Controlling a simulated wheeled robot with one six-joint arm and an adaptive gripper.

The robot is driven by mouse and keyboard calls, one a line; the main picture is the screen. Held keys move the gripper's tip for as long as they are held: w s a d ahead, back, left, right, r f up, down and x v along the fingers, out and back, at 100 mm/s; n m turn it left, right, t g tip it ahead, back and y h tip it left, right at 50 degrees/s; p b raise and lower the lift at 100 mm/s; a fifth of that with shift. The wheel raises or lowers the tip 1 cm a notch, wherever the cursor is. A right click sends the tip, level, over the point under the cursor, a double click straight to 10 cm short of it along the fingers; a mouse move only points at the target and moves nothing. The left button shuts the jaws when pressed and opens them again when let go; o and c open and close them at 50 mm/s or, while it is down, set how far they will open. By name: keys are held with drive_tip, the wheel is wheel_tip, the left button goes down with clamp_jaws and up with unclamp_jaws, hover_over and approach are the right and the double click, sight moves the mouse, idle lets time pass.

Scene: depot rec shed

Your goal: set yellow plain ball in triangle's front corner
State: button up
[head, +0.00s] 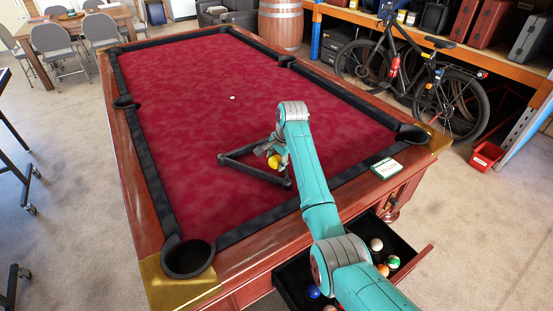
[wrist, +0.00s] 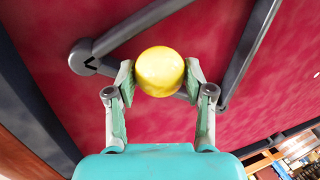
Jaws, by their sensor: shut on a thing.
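The yellow plain ball (head: 274,161) is gripped between the fingers of my gripper (head: 277,154), over the dark triangle (head: 256,174) on the red cloth. In the wrist view, the yellow ball (wrist: 160,71) sits between the pads of my gripper (wrist: 160,80), covering part of the triangle's bar. One triangle corner with a V-shaped mark (wrist: 84,58) shows left of the ball; another corner shows at its lower right. My gripper hides part of the triangle in the head view. I cannot tell whether the ball touches the cloth.
An open drawer (head: 417,262) at the near end holds several balls, partly behind my arm. A corner pocket (head: 188,257) is at near left.

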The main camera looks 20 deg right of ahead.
drive_tip(key=shift+f, duration=0.5)
idle(0.4)
drive_tip(key=o, duration=1.3)
drive_tip(key=shift+o, duration=0.2)
drive_tip(key=shift+r, duration=0.1)
drive_tip(key=v, duration=1.2)
